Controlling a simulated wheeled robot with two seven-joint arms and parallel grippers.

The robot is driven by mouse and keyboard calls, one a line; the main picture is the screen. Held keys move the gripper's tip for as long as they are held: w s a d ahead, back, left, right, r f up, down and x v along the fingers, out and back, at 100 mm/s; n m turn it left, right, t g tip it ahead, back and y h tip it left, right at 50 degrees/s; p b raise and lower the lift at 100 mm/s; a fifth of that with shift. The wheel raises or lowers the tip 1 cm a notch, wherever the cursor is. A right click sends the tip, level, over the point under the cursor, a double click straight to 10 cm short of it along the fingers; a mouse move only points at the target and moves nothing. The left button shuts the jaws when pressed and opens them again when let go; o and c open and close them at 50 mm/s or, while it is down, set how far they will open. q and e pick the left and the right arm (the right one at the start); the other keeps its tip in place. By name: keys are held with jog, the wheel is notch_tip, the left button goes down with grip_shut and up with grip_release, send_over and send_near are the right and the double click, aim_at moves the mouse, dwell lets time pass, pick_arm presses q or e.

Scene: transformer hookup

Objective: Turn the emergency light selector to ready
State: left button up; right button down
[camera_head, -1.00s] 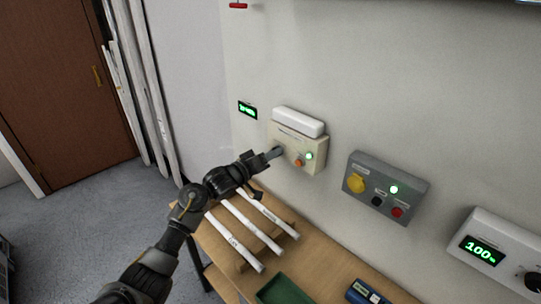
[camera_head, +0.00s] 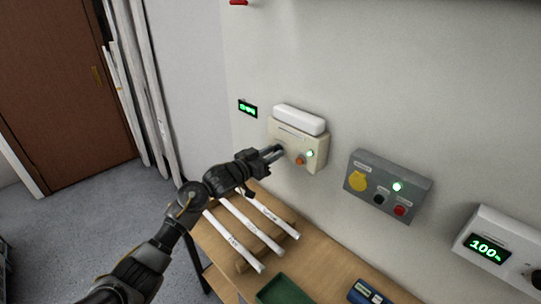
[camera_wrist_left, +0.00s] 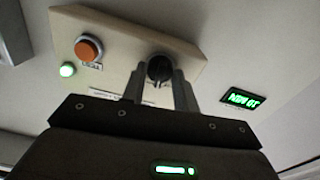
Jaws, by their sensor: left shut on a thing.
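The emergency light unit (camera_head: 297,142) is a cream box on the wall with a white lamp bar on top, a lit green lamp and an orange button. Its black round selector knob (camera_wrist_left: 159,69) shows in the left wrist view, with a pale mark on it. My left gripper (camera_head: 278,150) is at the left part of the box front. In the left wrist view its fingers (camera_wrist_left: 159,88) are shut on the knob, one on each side. In the head view the gripper hides the knob. The selector's labels are too small to read. My right gripper is not in view.
A small green display (camera_head: 247,109) is left of the box. A grey box (camera_head: 388,186) with yellow, black and red controls and a white unit (camera_head: 500,247) reading 100 are to the right. Below, a wooden table (camera_head: 330,262) holds white tubes (camera_head: 250,225) and a green tray (camera_head: 284,290).

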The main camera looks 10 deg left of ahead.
pick_arm(q)
jog(key=shift+m, duration=0.6)
jog(key=o, duration=1)
jog(key=shift+c, duration=0.2)
jog(key=b+v, duration=0.3)
jog(key=v, duration=0.7)
jog(key=shift+s+a, duration=0.25)
jog(key=shift+s, duration=0.1)
